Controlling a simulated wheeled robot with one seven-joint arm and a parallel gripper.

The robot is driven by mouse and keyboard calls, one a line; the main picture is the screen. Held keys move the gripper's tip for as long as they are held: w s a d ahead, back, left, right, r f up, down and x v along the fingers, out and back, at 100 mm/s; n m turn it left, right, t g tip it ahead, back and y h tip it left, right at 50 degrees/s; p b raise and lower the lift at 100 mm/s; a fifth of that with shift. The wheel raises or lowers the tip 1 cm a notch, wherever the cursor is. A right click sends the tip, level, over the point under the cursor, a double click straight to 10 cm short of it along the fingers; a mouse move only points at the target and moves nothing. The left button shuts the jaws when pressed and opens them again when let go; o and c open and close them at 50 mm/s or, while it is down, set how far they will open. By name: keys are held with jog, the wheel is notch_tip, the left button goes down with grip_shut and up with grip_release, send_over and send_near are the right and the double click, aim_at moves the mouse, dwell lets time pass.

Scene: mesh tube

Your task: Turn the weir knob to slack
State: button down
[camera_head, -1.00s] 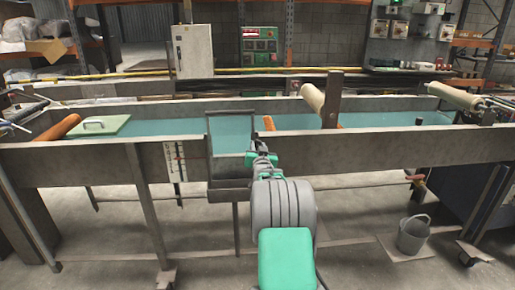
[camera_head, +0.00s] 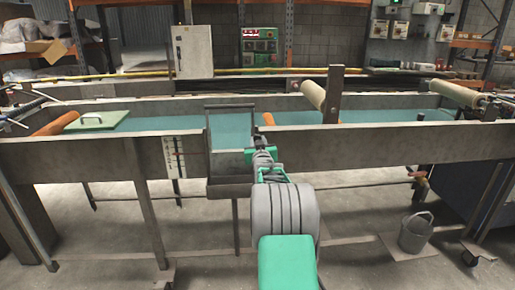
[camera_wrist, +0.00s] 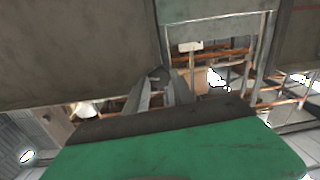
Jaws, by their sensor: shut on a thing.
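The weir (camera_head: 231,188) is a grey framed gate set in the front wall of the long trough (camera_head: 90,160). A white scale plate with dark and red marks (camera_head: 175,157) is fixed to the wall left of it. My gripper (camera_head: 261,146) is at the weir's right edge, at wall height. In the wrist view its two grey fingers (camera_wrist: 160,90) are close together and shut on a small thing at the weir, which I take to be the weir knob. The knob itself is hidden by the fingers and arm, so its setting cannot be read.
A green lidded board (camera_head: 100,121) and an orange roller (camera_head: 57,124) lie at the trough's left. A post (camera_head: 332,95) with a pale roller rises right of the weir. A grey bucket (camera_head: 414,233) stands on the floor at right.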

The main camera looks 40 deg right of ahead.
jog(key=shift+r+n+b, duration=0.1)
jog(key=shift+n+b, duration=1.1)
jog(key=shift+n, duration=0.2)
jog(key=shift+w+r, duration=0.1)
jog(key=c, duration=1.1)
grip_release()
jog(key=shift+o, duration=0.2)
jog(key=shift+f, duration=0.2)
jog(key=v, duration=0.7)
jog(key=shift+s+a, duration=0.25)
jog(key=shift+s, duration=0.1)
